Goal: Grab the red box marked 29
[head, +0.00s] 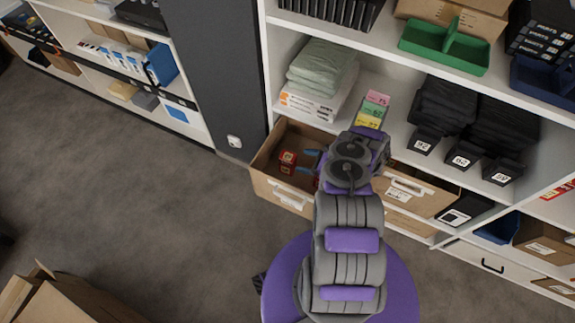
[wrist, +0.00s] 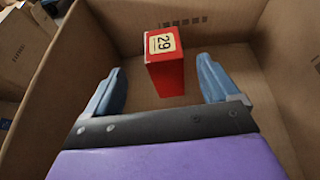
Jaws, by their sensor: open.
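The red box marked 29 (wrist: 168,74) stands inside an open cardboard carton (wrist: 110,19). Its pale label with the number is on its top face in the wrist view. My gripper (wrist: 168,88) is open, with its two blue fingers reaching into the carton. The red box is just ahead of and between the fingertips, with a gap on each side. In the head view the red box (head: 287,161) sits in the pulled-out carton (head: 275,187), left of my gripper (head: 308,162). My arm hides part of the carton there.
The carton walls stand close around my gripper. Shelves (head: 390,50) above hold green bags (head: 322,67), colored boxes (head: 373,108) and black bins (head: 465,154). Another carton (head: 415,190) is to the right. Grey floor (head: 140,200) is clear at left.

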